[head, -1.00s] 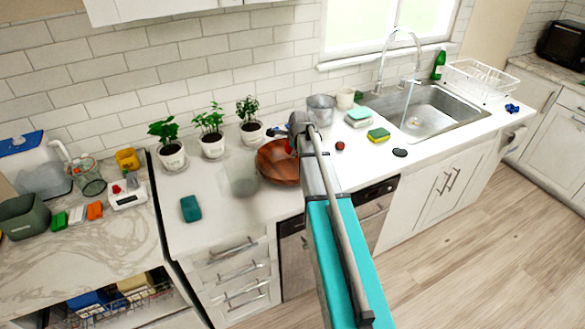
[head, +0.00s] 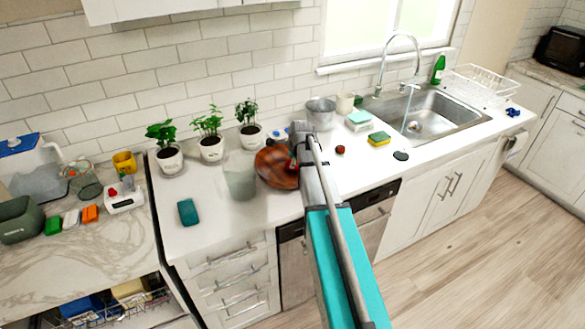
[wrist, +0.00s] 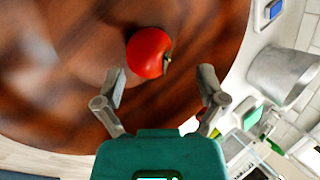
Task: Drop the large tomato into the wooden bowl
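The large red tomato (wrist: 149,52) shows in the wrist view just beyond my fingertips, against the brown inside of the wooden bowl (wrist: 60,105). I cannot tell whether it touches the bowl. My gripper (wrist: 162,75) is open, with a finger on either side and clear of the tomato. In the head view the wooden bowl (head: 272,170) stands on the counter below the end of my arm. My arm hides part of its right side. A small red patch, likely the tomato (head: 293,164), shows at the bowl's right.
A clear glass vessel (head: 240,178) stands left of the bowl, with potted plants (head: 211,147) behind. A metal pot (head: 321,113) stands behind right. The counter's front left is mostly clear.

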